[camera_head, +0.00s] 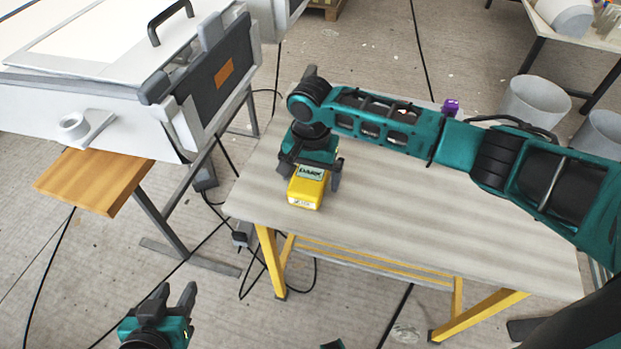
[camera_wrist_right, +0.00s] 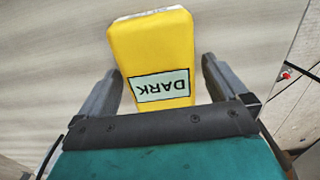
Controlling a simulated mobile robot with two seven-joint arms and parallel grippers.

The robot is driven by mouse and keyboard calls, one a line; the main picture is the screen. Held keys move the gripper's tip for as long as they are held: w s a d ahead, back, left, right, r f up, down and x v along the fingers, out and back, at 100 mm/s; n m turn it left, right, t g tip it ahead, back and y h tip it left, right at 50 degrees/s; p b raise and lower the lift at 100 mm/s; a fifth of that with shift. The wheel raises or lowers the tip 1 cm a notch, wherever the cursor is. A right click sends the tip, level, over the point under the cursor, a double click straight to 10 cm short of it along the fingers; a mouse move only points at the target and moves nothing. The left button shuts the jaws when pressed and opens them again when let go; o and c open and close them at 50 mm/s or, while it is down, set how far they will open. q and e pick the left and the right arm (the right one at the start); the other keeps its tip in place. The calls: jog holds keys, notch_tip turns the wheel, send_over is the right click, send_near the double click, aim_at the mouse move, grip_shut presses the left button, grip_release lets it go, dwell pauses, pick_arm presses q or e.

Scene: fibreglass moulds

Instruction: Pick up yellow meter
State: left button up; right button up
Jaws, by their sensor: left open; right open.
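The yellow meter (camera_head: 307,188) lies on the wooden table (camera_head: 400,225) near its left end. Its small screen reads "DARK" in the right wrist view, where the meter (camera_wrist_right: 152,48) sits between the two fingers. My right gripper (camera_head: 311,179) is directly over the meter, open, with one finger on each side of it. In the right wrist view a gap shows beside the right finger; contact at the left finger is hard to tell. My left gripper (camera_head: 172,300) is open and empty, low at the bottom left, away from the table.
A white machine (camera_head: 110,100) with a dark handle stands to the left, with a wooden board (camera_head: 95,180) at its side. A purple object (camera_head: 450,107) is at the table's back edge. Grey bins (camera_head: 533,103) stand behind. Cables lie on the floor. The table's front right is clear.

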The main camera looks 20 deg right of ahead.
jog(key=shift+c, duration=0.4)
jog(key=c, duration=1)
jog(key=shift+r, duration=0.15)
